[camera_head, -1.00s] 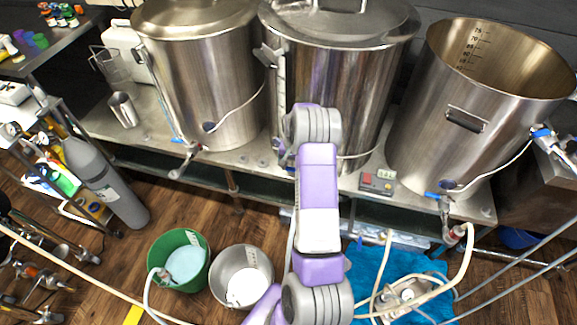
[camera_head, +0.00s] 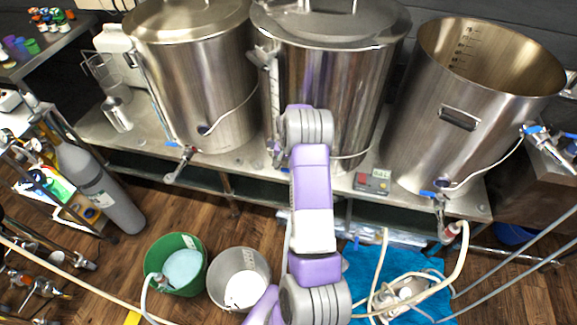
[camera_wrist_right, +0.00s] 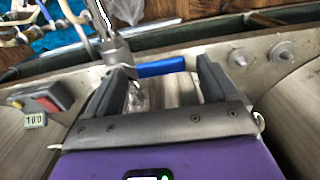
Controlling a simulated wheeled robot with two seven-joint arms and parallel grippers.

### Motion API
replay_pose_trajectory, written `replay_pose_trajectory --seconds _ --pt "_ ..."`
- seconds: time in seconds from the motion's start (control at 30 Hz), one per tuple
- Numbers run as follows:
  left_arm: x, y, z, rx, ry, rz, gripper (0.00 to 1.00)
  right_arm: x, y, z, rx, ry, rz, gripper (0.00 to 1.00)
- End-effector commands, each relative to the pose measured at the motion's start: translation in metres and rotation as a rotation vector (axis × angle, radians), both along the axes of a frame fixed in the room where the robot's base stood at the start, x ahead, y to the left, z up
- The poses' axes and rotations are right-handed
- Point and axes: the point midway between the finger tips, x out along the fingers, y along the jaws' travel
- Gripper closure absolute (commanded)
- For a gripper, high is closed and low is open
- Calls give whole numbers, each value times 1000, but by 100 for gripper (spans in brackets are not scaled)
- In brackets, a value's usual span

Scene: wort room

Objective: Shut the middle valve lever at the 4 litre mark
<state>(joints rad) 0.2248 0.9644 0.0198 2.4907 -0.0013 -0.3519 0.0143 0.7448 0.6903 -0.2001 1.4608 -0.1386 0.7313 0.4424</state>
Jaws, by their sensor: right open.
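The middle kettle (camera_head: 345,85) is a tall lidded steel pot with a sight tube (camera_head: 275,85) on its left side; its level is too small to read. Its valve is mostly hidden behind my right arm in the head view. In the right wrist view the blue valve lever (camera_wrist_right: 160,67) lies sideways between the tips of my right gripper (camera_wrist_right: 164,72), its left end by the metal valve body (camera_wrist_right: 113,48). The fingers are open and apart on either side; I cannot tell whether either touches it. My left gripper is not in view.
A lidded kettle (camera_head: 195,85) stands left and an open kettle (camera_head: 470,110) right, on a steel bench. A red-buttoned controller (camera_head: 372,181) sits right of my arm. A steel bucket (camera_head: 217,279) and a green bucket (camera_head: 158,252) stand on the floor; a blue cloth (camera_head: 432,305) holds a pump.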

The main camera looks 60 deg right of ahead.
Motion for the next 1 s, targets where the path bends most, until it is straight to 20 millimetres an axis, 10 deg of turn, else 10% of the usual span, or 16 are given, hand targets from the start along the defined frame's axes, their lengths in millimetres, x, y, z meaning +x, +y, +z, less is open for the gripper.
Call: replay_pose_trajectory --seconds 0.5,1.0 --pt "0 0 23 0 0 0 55 0 0 68 -2 -2 0 13" --pt "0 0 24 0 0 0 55 0 0 76 0 0 -1 13"
